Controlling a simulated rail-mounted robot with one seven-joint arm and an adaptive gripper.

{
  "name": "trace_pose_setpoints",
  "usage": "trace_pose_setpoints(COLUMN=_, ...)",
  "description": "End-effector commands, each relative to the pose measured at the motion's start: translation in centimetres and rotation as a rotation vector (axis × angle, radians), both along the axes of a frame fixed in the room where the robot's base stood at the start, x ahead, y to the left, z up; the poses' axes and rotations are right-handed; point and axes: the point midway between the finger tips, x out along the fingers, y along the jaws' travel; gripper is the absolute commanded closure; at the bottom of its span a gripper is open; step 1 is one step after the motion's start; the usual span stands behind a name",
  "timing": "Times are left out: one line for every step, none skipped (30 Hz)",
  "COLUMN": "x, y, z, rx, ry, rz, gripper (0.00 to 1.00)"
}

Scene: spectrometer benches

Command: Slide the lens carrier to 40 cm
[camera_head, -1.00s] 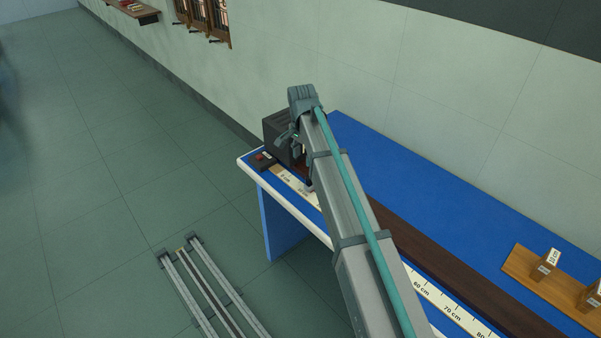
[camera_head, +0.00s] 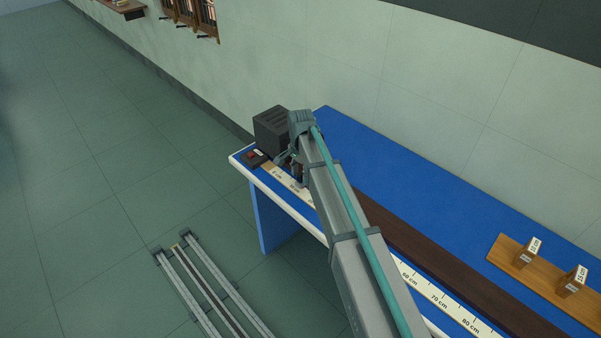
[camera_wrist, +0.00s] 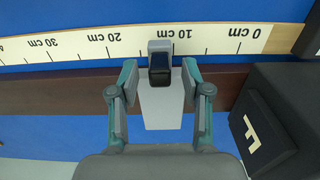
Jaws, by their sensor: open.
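The lens carrier (camera_wrist: 160,108), a grey upright piece with a dark block at its top end, stands at the scale (camera_wrist: 140,40) in the wrist view. It sits between the 10 cm and 20 cm labels, closer to 10 cm. My gripper (camera_wrist: 159,72) is open, with one finger on each side of the carrier and a narrow gap visible on the sides. In the head view my arm largely hides the carrier and the gripper (camera_head: 295,170). The scale shows there too, with 60 to 80 cm labels (camera_head: 438,298) clear of the arm.
A black box (camera_head: 270,130) stands at the bench's far left end; it shows marked F in the wrist view (camera_wrist: 280,120). A dark rail (camera_head: 440,260) runs along the blue bench (camera_head: 400,185). A wooden holder with labelled blocks (camera_head: 508,258) lies at the right.

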Motion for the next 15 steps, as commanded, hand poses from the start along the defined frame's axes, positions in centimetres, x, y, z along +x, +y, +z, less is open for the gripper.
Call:
trace_pose_setpoints(x=-0.04, y=-0.01, z=-0.29, rx=0.000, ry=0.001, rz=0.000, gripper=0.52)
trace_pose_setpoints(x=-0.04, y=-0.01, z=-0.43, rx=0.000, ry=0.001, rz=0.000, gripper=0.52)
trace_pose_setpoints(x=-0.04, y=-0.01, z=-0.58, rx=-0.001, ry=0.001, rz=0.000, gripper=0.52)
trace_pose_setpoints(x=-0.03, y=0.00, z=-0.66, rx=-0.001, ry=0.001, rz=0.000, gripper=0.52)
trace_pose_setpoints(x=-0.03, y=0.00, z=-0.72, rx=0.000, ry=0.000, rz=0.000, gripper=0.52)
trace_pose_setpoints(x=-0.02, y=-0.01, z=-0.78, rx=0.000, ry=0.000, rz=0.000, gripper=0.52)
trace_pose_setpoints(x=-0.01, y=0.00, z=-0.80, rx=0.000, ry=0.000, rz=0.000, gripper=0.52)
trace_pose_setpoints(x=-0.01, y=0.00, z=-0.81, rx=0.000, ry=0.000, rz=0.000, gripper=0.52)
trace_pose_setpoints(x=-0.01, y=0.00, z=-0.81, rx=0.000, ry=0.000, rz=0.000, gripper=0.52)
trace_pose_setpoints(x=-0.01, y=0.00, z=-0.81, rx=0.000, ry=0.000, rz=0.000, gripper=0.52)
trace_pose_setpoints(x=-0.01, y=0.00, z=-0.81, rx=0.000, ry=0.000, rz=0.000, gripper=0.52)
trace_pose_setpoints(x=-0.01, y=0.00, z=-0.81, rx=0.000, ry=0.000, rz=0.000, gripper=0.52)
trace_pose_setpoints(x=-0.01, y=0.00, z=-0.81, rx=0.000, ry=0.000, rz=0.000, gripper=0.54)
trace_pose_setpoints(x=-0.01, y=0.00, z=-0.81, rx=0.000, ry=0.000, rz=0.000, gripper=0.59)
trace_pose_setpoints(x=-0.01, y=0.00, z=-0.80, rx=0.000, ry=0.000, rz=0.000, gripper=0.65)
